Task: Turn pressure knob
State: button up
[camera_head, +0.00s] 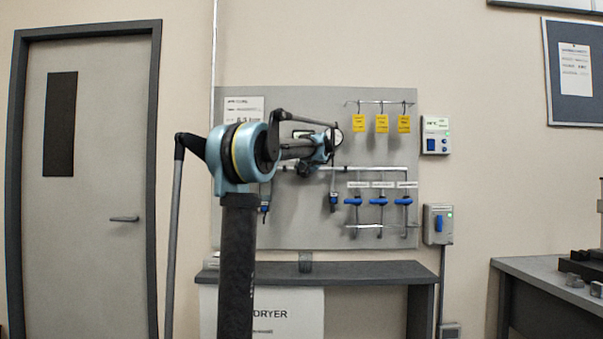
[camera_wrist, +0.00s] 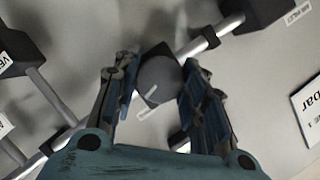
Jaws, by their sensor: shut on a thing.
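The pressure knob (camera_wrist: 160,80) is a dark grey round knob with a pale pointer mark, on a silver pipe in the wrist view. My gripper (camera_wrist: 158,66) has one finger on each side of it and is shut on it. A small white label shows just below the knob. In the head view my gripper (camera_head: 318,156) is up at the grey panel (camera_head: 290,230), at the pipe, and my arm hides the knob. A round gauge (camera_head: 338,137) shows partly behind the gripper.
Blue-handled valves (camera_head: 379,202) sit right of the gripper, under yellow tags (camera_head: 382,124). Two wall boxes (camera_head: 436,135) are farther right. A dark bench (camera_head: 365,272) stands below the panel. In the wrist view, dark fittings (camera_wrist: 262,12) sit along the pipe.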

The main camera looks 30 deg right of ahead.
jog(key=m+t+y, duration=0.1)
jog(key=m, duration=0.2)
jog(key=shift+f+t, duration=0.1)
jog(key=shift+t, duration=0.3)
jog(key=shift+m+t, duration=0.7)
jog(key=shift+m, duration=1.1)
jog(key=shift+f, duration=0.1)
jog(key=o, duration=1)
jog(key=shift+o, duration=0.2)
jog(key=shift+s, duration=0.55)
jog(key=s+a, duration=0.2)
jog(key=s, duration=0.8)
jog(key=shift+s, duration=0.3)
